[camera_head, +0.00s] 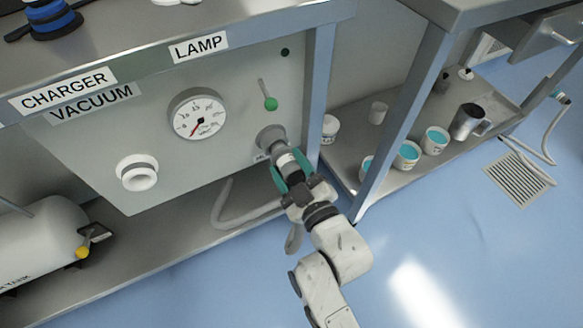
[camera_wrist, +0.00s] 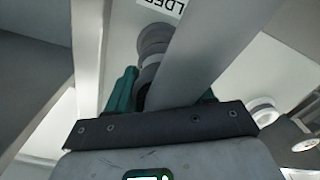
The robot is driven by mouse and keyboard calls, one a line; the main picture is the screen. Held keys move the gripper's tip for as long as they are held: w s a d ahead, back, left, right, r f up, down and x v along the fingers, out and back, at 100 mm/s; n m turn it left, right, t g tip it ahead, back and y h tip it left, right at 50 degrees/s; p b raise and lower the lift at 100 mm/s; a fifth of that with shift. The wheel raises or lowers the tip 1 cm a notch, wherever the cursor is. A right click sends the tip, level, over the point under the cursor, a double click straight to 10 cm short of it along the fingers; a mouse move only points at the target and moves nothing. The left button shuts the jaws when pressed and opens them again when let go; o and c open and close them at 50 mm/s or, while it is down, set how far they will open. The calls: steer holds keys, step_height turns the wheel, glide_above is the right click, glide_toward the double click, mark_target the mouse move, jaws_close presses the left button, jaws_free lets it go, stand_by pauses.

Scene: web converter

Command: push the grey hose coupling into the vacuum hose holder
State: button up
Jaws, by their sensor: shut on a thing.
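The vacuum hose holder is a grey round socket (camera_head: 270,137) low on the right of the grey panel. It also shows in the wrist view (camera_wrist: 155,38), beside a partly hidden label ending in "LDER". My gripper (camera_head: 287,168) has green fingers and is shut on the grey hose coupling (camera_head: 284,158), directly in front of the holder. The coupling lines up with the holder and its front end meets or nearly meets it; I cannot tell how deep it sits. In the wrist view the coupling (camera_wrist: 149,72) shows between the fingers, partly covered by a grey hose (camera_wrist: 205,50).
A white round port (camera_head: 137,172) and a pressure gauge (camera_head: 198,114) sit left on the panel, with a green-tipped lever (camera_head: 270,103) above the holder. A bench leg (camera_head: 318,90) stands close right. Several cups of blue liquid (camera_head: 407,155) stand on the right shelf.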

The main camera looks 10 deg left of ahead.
steer(key=shift+x, duration=1.15)
stand_by(0.4)
steer(key=o, duration=1.4)
steer(key=shift+o, duration=0.2)
steer(key=p+v, duration=0.2)
steer(key=v, duration=0.9)
